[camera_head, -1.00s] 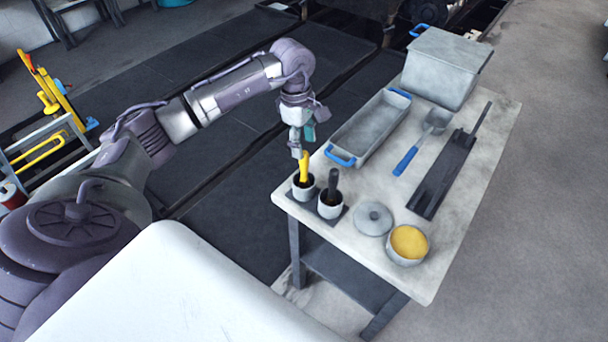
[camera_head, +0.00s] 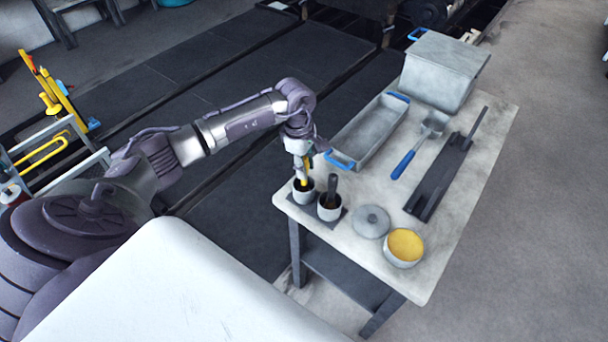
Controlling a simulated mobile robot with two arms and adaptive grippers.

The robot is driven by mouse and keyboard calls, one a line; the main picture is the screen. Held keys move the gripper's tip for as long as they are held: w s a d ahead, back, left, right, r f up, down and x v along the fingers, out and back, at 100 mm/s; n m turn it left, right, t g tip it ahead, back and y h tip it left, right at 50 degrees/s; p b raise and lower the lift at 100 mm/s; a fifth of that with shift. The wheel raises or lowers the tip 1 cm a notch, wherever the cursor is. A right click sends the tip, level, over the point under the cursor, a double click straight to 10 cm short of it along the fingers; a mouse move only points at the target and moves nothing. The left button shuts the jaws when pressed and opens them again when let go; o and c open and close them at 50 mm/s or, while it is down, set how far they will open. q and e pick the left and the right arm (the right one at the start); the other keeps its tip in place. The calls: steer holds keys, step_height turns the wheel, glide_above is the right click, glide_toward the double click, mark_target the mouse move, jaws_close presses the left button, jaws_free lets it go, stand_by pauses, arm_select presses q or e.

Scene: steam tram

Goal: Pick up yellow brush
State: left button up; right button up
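The yellow brush (camera_head: 304,183) stands upright in a small white cup (camera_head: 303,196) at the table's near left corner. My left gripper (camera_head: 302,166) is right over it, pointing down, with its fingers around or beside the top of the handle. The brush's upper part is partly hidden by the gripper, and its lower end is hidden in the cup. I cannot tell whether the fingers are closed on it. My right gripper is not in view.
A second cup (camera_head: 329,212) with a black-handled brush (camera_head: 332,187) stands close to the right. A round lid (camera_head: 372,221), a pot of yellow stuff (camera_head: 405,246), a blue-handled tray (camera_head: 362,151), a ladle (camera_head: 404,164), a dark metal piece (camera_head: 440,178) and a grey box (camera_head: 443,70) share the table.

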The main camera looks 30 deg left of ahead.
arm_select(q)
jaws_close()
steer(key=shift+r, duration=0.1)
step_height(320, 180, up, 9)
steer(key=b, duration=0.3)
steer(key=shift+r, duration=0.45)
